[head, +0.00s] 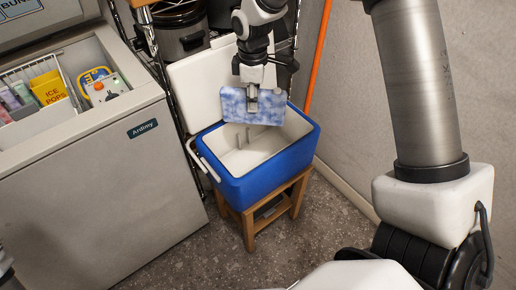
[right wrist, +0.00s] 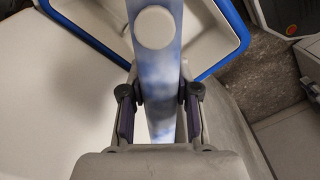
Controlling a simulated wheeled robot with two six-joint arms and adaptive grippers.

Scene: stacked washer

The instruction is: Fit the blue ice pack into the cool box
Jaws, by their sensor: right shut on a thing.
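The ice pack (head: 236,106) is a flat slab mottled blue and white. My right gripper (head: 252,100) is shut on it and holds it upright above the back part of the open cool box (head: 262,178). The cool box is blue with a white inside, and its white lid (head: 194,92) stands open at the back. In the right wrist view the pack (right wrist: 160,75) is edge-on between the fingers (right wrist: 159,115), with a round white cap at its end. The box's blue rim (right wrist: 225,62) shows beyond it. White upright pieces stand inside the box. My left gripper is not visible.
The cool box stands on a wooden stool (head: 249,231). A chest freezer (head: 95,190) with ice pops is at the left. An orange pole (head: 317,62) leans by the right wall. The floor in front is clear.

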